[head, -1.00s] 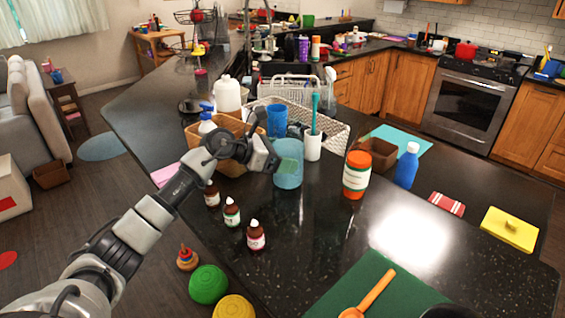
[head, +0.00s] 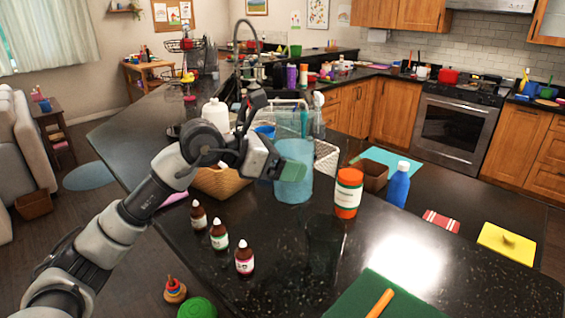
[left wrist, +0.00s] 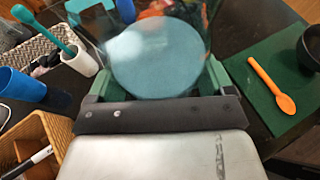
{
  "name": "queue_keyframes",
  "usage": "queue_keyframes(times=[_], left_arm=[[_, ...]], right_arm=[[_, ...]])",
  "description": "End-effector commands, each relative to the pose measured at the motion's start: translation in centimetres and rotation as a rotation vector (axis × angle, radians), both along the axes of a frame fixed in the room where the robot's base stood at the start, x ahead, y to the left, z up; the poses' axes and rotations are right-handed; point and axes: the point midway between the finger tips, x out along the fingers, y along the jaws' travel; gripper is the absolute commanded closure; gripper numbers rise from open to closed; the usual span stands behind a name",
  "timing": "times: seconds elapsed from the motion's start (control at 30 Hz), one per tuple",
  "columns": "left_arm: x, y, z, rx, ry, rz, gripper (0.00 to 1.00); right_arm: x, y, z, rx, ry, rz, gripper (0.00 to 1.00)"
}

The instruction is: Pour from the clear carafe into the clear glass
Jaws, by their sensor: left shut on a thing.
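The clear carafe (head: 294,172) is a see-through cylinder with a pale blue tint, upright in the head view. My left gripper (head: 290,172) is shut on its side. In the left wrist view the carafe (left wrist: 155,55) stands between the two green-tipped fingers (left wrist: 157,85), with a pale blue round surface inside it. Whether its base touches the counter is hard to tell. The clear glass (head: 325,245) is a faint, dark see-through shape on the black counter, to the right of and nearer than the carafe. My right gripper is not in view.
An orange-and-white bottle (head: 348,193) and a blue bottle (head: 398,185) stand right of the carafe. Several small brown bottles (head: 219,235) stand front left. A wicker basket (head: 222,183) is behind my arm. A green mat (head: 385,298) lies at the front right.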

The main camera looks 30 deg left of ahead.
Motion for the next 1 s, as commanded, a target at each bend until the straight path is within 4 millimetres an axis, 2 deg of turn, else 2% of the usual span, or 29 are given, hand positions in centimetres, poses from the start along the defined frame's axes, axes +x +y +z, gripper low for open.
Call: queue_keyframes(times=[0.03,0.2,0.5,0.7,1.0], left_arm=[[0.8,0.4,0.8,-0.007,0.0,-0.021,0.63],[3.4,1.2,1.5,-0.011,-0.002,-0.155,0.63],[6.3,1.9,2.3,-0.007,-0.004,-0.389,0.63],[6.8,2.0,2.4,-0.004,-0.006,-0.452,0.63],[6.4,1.6,1.7,0.027,-0.024,-0.459,0.63]], right_arm=[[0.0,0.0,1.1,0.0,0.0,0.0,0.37],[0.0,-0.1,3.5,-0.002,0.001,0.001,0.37],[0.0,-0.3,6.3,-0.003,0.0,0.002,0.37],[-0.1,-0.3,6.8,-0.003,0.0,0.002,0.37],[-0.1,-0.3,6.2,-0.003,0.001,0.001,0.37]])
